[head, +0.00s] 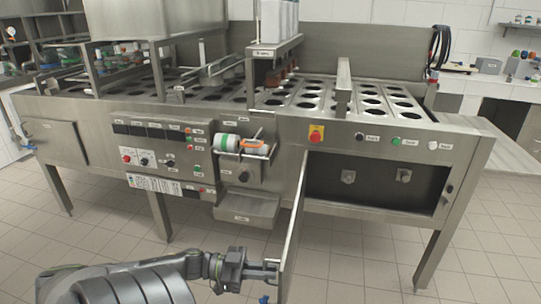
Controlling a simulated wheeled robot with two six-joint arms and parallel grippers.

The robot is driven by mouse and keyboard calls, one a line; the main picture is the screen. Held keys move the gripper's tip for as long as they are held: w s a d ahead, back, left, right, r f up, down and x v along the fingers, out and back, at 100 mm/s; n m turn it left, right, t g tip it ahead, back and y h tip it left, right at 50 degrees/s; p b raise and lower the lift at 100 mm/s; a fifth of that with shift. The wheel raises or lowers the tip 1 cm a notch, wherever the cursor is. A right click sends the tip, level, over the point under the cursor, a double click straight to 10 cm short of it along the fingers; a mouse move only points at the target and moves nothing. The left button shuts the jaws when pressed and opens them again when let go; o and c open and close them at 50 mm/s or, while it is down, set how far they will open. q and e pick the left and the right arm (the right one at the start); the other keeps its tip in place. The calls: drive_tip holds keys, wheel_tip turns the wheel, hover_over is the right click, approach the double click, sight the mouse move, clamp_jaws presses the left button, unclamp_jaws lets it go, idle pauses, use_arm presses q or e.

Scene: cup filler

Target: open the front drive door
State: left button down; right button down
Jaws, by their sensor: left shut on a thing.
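The front drive door (293,232) is a steel panel on the front of the filler machine. It stands swung out towards me, seen almost edge-on, at the left side of a dark open bay (378,188). Two grey fittings show inside the bay. My left gripper (272,270) comes in from the lower left and is shut at the door's near outer edge. The exact part between its fingers is hard to see. A small blue piece (264,299) shows just below the gripper. My right gripper is not in view.
Above the bay are a red-yellow knob (316,133) and several buttons. A tray with rolls (240,146) and a chute (247,208) stick out left of the door. Another door (55,142) is at far left. The tiled floor (355,262) in front is clear.

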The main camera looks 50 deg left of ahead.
use_arm(q)
drive_tip(key=shift+w+a+v, duration=0.15)
drive_tip(key=shift+v, duration=0.65)
drive_tip(key=shift+w+a+v, duration=0.1)
drive_tip(key=shift+a+v, duration=0.05)
drive_tip(key=shift+v, duration=0.65)
drive_tip(key=shift+w+a+v, duration=0.15)
drive_tip(key=shift+v, duration=0.65)
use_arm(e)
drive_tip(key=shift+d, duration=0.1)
use_arm(q)
drive_tip(key=c, duration=1.6)
unclamp_jaws()
drive_tip(key=b+v, duration=0.2)
drive_tip(key=v, duration=1.5)
drive_tip(key=shift+a, duration=0.2)
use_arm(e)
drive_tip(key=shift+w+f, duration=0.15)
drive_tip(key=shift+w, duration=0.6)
use_arm(q)
drive_tip(key=shift+s, duration=0.1)
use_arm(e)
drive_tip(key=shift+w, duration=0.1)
